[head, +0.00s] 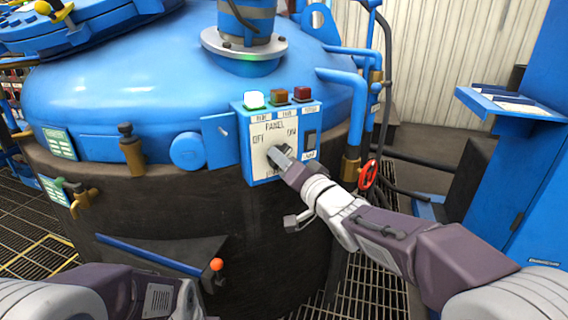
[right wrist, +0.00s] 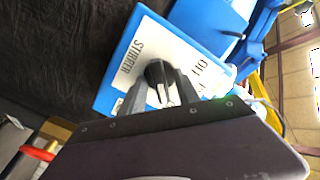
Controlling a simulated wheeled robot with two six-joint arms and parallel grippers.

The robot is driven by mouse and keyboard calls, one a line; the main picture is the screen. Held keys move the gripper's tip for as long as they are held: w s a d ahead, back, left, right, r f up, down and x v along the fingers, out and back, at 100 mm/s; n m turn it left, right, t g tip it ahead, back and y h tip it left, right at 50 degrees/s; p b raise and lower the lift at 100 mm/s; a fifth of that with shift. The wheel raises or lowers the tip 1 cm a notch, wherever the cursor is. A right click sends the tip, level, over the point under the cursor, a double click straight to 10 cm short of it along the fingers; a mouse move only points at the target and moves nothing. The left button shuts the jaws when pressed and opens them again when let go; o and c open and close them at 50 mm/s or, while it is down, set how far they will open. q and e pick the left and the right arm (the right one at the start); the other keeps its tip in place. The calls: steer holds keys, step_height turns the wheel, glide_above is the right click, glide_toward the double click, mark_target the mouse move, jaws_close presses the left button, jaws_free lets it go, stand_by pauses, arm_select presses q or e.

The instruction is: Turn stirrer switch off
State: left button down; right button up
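The stirrer switch is a black rotary knob (right wrist: 158,74) on a white plate (right wrist: 150,55) lettered STIRRER and OFF in the right wrist view. A white mark shows on the knob's lower side there. In the head view the plate is on a blue control box (head: 250,170), with OFF at left and ON at right; the knob is mostly hidden by my gripper. My right gripper (head: 278,155) is at the knob. Its two fingers (right wrist: 161,92) stand apart, one on each side of the knob; firm contact cannot be told.
Coloured buttons (head: 279,97) sit on top of the box, and a black rocker (head: 310,142) on its right side. A blue vessel (head: 110,85) stands behind. A red valve wheel (head: 368,174) and pipes are close to my right arm.

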jaws_close()
steer(key=n+b, duration=0.5)
steer(key=n, duration=1.2)
steer(key=shift+f+n, duration=0.15)
steer(key=shift+n, duration=0.25)
stand_by(0.4)
jaws_free()
